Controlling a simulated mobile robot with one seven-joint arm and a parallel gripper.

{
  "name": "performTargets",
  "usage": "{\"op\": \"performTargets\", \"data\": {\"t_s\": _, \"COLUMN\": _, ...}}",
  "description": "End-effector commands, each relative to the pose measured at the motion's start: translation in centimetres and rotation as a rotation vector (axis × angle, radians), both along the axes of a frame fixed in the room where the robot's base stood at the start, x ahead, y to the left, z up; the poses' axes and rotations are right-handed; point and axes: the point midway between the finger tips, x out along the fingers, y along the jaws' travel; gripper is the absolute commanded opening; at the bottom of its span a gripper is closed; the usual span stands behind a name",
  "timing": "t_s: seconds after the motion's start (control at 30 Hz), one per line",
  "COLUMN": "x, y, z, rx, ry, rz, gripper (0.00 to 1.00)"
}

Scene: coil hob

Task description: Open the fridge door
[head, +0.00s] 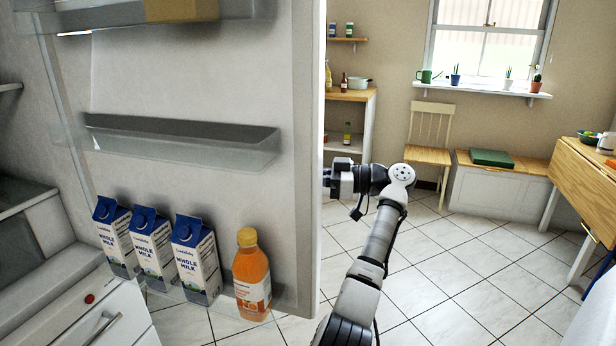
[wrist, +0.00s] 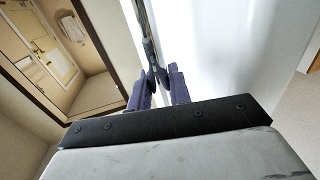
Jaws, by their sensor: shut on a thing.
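The fridge door (head: 190,80) stands wide open in the head view, its inner side with shelves facing me. My arm reaches around its right edge. My gripper (head: 328,178) is at that edge, its fingertips hidden behind the door. In the wrist view, the two dark fingers of my gripper (wrist: 162,82) are shut on a slim dark handle (wrist: 146,40) on the door's pale outer face. The fridge interior (head: 22,200) shows at the left of the head view.
Several milk cartons (head: 196,258) and an orange juice bottle (head: 251,275) stand on the door's lowest shelf. A middle shelf (head: 180,145) is empty. Tiled floor (head: 450,262) is clear right of my arm. A chair (head: 430,150), bench (head: 500,190) and wooden table (head: 583,178) stand beyond.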

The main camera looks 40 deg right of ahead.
Motion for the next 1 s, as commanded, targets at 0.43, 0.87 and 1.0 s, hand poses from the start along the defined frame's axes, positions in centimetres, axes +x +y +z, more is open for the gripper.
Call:
{"op": "performTargets", "data": {"t_s": 0.43, "x": 0.02, "y": 0.02, "z": -0.14, "rx": 0.001, "ry": 0.002, "rz": 0.005, "gripper": 0.0}}
{"op": "performTargets", "data": {"t_s": 0.87, "x": 0.03, "y": 0.03, "z": -0.06, "rx": 0.001, "ry": 0.001, "rz": 0.004, "gripper": 0.39}}
{"op": "performTargets", "data": {"t_s": 1.0, "x": -0.3, "y": -0.36, "z": -0.06, "rx": 0.001, "ry": 0.001, "rz": 0.003, "gripper": 0.39}}
